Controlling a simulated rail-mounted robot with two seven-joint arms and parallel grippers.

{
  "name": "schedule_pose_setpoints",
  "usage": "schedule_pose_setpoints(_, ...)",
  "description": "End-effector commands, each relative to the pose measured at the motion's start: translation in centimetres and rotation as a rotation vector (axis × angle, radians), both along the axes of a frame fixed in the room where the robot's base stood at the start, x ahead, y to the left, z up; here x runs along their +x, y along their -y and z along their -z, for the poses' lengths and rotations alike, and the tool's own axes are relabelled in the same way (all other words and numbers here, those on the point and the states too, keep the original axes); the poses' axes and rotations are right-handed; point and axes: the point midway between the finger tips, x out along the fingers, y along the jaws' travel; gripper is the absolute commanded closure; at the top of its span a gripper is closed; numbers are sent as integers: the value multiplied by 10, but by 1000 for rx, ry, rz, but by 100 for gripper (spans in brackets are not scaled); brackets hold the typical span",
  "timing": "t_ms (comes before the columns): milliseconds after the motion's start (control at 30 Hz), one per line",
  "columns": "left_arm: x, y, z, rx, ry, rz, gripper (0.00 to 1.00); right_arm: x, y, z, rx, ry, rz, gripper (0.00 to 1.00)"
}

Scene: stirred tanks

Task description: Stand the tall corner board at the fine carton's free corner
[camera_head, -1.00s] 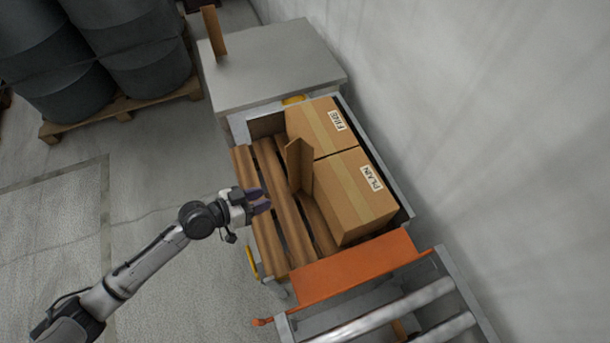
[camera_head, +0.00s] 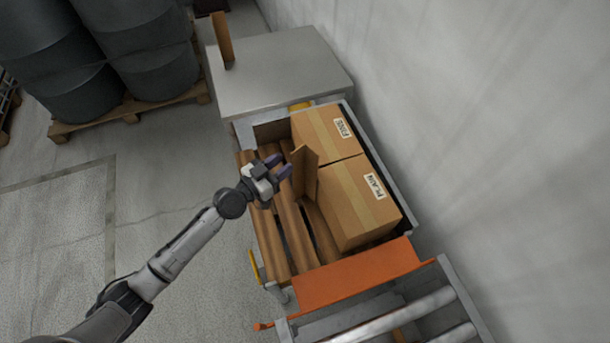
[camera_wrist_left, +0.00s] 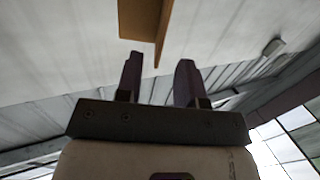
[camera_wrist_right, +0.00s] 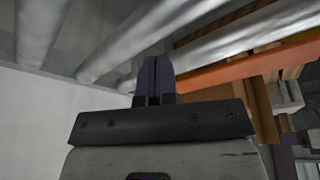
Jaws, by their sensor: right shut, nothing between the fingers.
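One brown corner board (camera_head: 304,172) stands upright on the slatted pallet, against or close beside the left side of the cartons near their seam. Another brown corner board (camera_head: 222,42) stands on the grey cabinet top; I cannot tell for sure which is the tall one. The FINE carton (camera_head: 318,128) is behind the PLAIN carton (camera_head: 350,208). My left gripper (camera_head: 279,165) is open and empty, just left of the board by the cartons. In the left wrist view a board (camera_wrist_left: 145,22) shows ahead of the open fingers. My right gripper (camera_wrist_right: 156,78) is shut and empty, near metal rollers.
The pallet (camera_head: 270,222) has bare slats left of the cartons. The grey cabinet (camera_head: 285,75) stands behind it. An orange plate (camera_head: 355,278) and a roller conveyor (camera_head: 400,312) are in front. A wall is on the right. Dark drums (camera_head: 150,60) stand at the back left.

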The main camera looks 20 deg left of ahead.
Motion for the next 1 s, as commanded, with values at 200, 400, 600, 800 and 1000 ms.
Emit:
schedule_pose_setpoints(200,9,5,-1,-1,0,0,65,0,2,-1,-5,0,-3,100)
schedule_pose_setpoints(400,32,17,-5,-3,1,0,65,-1,1,-6,-3,-2,-3,100)
schedule_pose_setpoints(600,48,26,-3,-1,0,0,65,-1,0,-5,-1,-2,-1,100)
schedule_pose_setpoints(800,52,27,-3,1,0,0,65,-1,-1,-5,4,-2,3,100)
schedule_pose_setpoints(1000,51,27,-3,0,0,1,73,-1,-2,-5,6,-2,4,100)
